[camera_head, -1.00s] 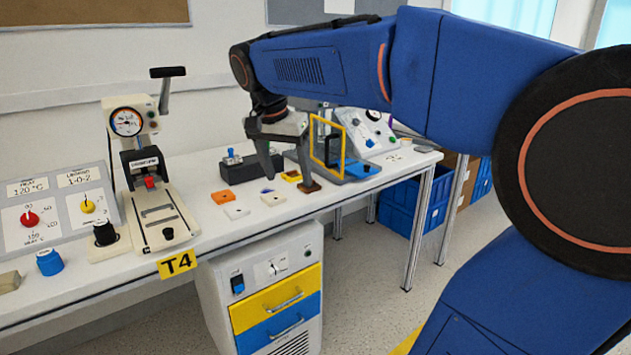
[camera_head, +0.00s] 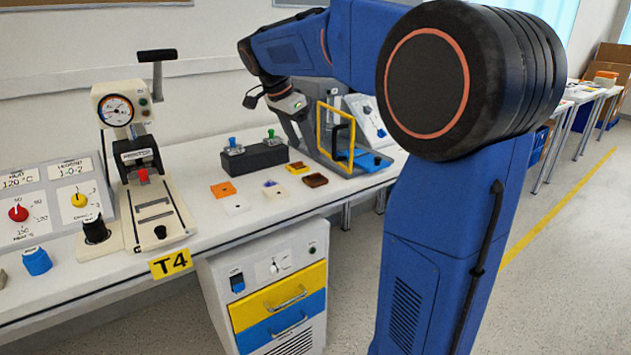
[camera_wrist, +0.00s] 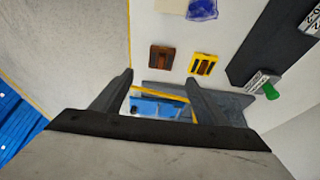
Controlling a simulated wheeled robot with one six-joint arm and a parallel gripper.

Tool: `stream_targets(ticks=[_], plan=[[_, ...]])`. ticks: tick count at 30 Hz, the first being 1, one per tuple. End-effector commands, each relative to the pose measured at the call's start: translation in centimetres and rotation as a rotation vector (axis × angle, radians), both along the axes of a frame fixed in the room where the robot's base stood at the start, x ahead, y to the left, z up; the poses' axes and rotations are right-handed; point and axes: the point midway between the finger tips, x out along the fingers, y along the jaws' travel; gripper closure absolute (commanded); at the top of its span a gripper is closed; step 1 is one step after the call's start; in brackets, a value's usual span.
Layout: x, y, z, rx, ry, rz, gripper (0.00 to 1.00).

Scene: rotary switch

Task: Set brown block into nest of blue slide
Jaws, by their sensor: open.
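The brown block (camera_head: 316,180) lies on the white bench, left of the yellow-framed fixture. It also shows in the wrist view (camera_wrist: 160,57), beyond my fingertips. The blue slide (camera_head: 374,161) is at the foot of the fixture. In the wrist view the blue slide (camera_wrist: 150,107) shows between my fingers, partly behind the yellow frame bar. I cannot make out its nest. My gripper (camera_wrist: 160,78) is open and empty, with a clear gap between its fingers. In the head view it is raised behind the bench's front items, and its fingers are hard to tell from the grey fixture.
The yellow frame (camera_head: 321,130) stands upright at the fixture. A yellow slotted piece (camera_head: 298,168) lies just behind the brown block. An orange tile (camera_head: 222,189), pale tiles and a dark box (camera_head: 255,158) with knobs are to the left. The bench edge is close in front.

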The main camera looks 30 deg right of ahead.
Motion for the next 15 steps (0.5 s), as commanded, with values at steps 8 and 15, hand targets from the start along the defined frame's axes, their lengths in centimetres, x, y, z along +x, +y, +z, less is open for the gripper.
stream_targets(ticks=[8, 15], plan=[[0.0, -1.7, -4.0, 0.000, 0.002, -0.001, 0.33], [0.1, -2.2, -5.3, 0.000, 0.001, 0.000, 0.33]])
